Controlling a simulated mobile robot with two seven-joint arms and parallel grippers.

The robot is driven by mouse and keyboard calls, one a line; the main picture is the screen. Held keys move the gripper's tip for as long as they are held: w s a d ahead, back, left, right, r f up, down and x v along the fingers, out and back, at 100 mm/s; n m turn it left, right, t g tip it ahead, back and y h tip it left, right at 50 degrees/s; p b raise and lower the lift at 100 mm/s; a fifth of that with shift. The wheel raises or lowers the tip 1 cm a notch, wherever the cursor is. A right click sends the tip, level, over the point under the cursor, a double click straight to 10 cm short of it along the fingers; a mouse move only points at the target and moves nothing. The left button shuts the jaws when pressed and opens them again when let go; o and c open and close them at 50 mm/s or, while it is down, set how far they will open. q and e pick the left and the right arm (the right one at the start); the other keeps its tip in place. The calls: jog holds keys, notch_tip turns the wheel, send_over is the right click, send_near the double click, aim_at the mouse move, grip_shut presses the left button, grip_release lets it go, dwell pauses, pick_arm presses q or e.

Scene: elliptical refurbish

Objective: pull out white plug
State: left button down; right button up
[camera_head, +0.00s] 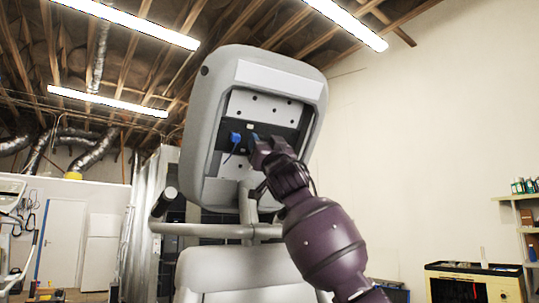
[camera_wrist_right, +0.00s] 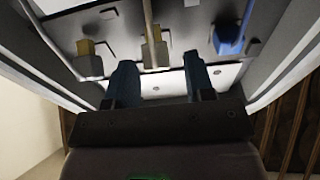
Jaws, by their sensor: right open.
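In the right wrist view, a whitish plug (camera_wrist_right: 155,52) with a cable sits in a panel, beside a yellow part. A second pale plug (camera_wrist_right: 88,64) by another yellow part is to its left. My right gripper (camera_wrist_right: 161,72) is open, its two dark blue fingers pointing at the panel. The whitish plug appears between the fingertips; I see no clear contact, and depth is hard to judge. In the head view my right gripper (camera_head: 256,145) is at the panel recess and hides part of it. My left gripper is out of view.
A blue plug (camera_wrist_right: 230,38) sits right of the fingers in the wrist view; it also shows in the head view (camera_head: 235,138). The grey machine housing (camera_head: 313,110) has raised walls around the recess. A grey bar (camera_head: 205,230) runs below it.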

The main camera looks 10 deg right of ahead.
jog(key=b+v, duration=0.3)
jog(key=v, duration=0.7)
jog(key=shift+f, duration=0.2)
jog(key=shift+s, duration=0.1)
